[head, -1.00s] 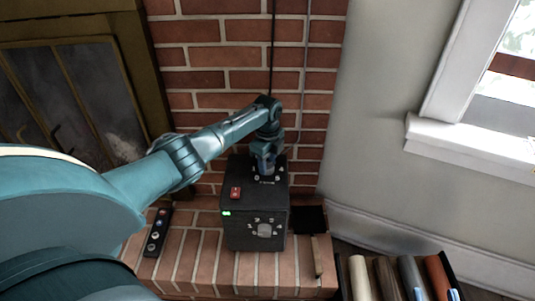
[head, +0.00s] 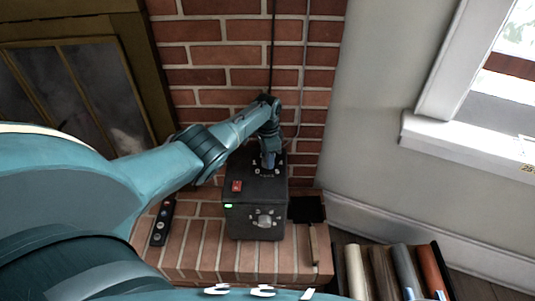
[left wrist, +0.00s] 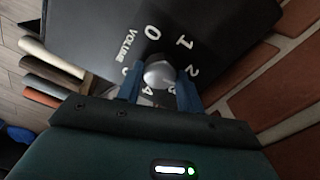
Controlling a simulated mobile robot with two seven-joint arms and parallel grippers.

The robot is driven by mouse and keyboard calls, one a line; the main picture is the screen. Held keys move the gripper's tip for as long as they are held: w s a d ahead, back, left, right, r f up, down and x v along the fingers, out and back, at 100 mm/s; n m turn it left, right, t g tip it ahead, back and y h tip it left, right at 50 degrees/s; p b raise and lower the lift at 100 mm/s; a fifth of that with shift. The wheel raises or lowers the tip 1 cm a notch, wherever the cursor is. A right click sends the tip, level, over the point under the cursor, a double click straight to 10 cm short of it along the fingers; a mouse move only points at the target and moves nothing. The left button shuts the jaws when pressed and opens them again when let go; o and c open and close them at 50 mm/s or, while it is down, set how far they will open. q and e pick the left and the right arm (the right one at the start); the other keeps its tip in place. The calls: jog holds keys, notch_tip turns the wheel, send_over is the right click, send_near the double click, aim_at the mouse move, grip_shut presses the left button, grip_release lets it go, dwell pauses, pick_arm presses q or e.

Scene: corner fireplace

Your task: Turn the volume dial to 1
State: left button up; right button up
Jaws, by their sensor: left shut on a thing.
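The black speaker box (head: 242,222) stands on the brick hearth. Its volume dial (left wrist: 158,73) is a round grey knob on the top face, with white numbers and the word VOLUME around it in the left wrist view. The 0 and 1 show above the dial, the 2 at its right, the 4 below it. I cannot read a pointer on it. My left gripper (head: 268,161) points down at the box top; in the left wrist view its blue fingers (left wrist: 158,90) are closed on either side of the dial. My right gripper is not in view.
The box also has a red switch (head: 237,186), a green light (head: 228,206) and a front knob (head: 264,221). A dark remote (head: 162,223) lies left on the hearth. Books (head: 405,271) stand at lower right. A brick wall (head: 205,54) rises behind.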

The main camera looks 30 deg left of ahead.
pick_arm(q)
jog(key=n, duration=0.4)
jog(key=shift+s+n+p, duration=0.1)
jog(key=shift+n+p, duration=0.25)
jog(key=shift+n, duration=0.05)
jog(key=n, duration=0.3)
jog(key=shift+n, duration=0.3)
jog(key=n, duration=0.6)
jog(key=shift+p, duration=0.35)
pick_arm(e)
jog(key=shift+s+d+r+m, duration=0.2)
jog(key=shift+s+r+m, duration=0.1)
jog(key=shift+r, duration=0.1)
pick_arm(q)
jog(key=shift+n, duration=0.4)
jog(key=o, duration=1)
jog(key=shift+r, duration=0.1)
pick_arm(e)
jog(key=shift+r, duration=0.1)
